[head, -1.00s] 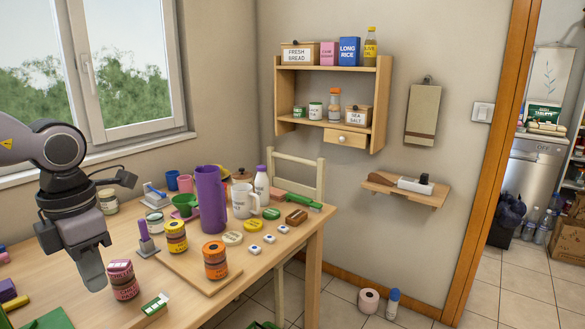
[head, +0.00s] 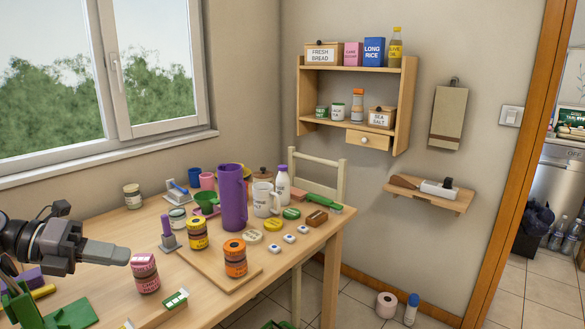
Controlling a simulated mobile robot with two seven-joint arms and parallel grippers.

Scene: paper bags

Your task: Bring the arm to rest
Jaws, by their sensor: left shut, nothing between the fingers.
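My left gripper (head: 106,252) is at the left of the head view, shut and empty, with its fingers pointing right over the left part of the wooden table. Its tip ends close to a pink-lidded jar (head: 144,273) in the picture; I cannot tell whether they touch. The rest of the left arm runs out of the left edge. My right gripper is not in view.
A chair (head: 318,165) stands behind. A wall shelf (head: 402,100) hangs beyond.

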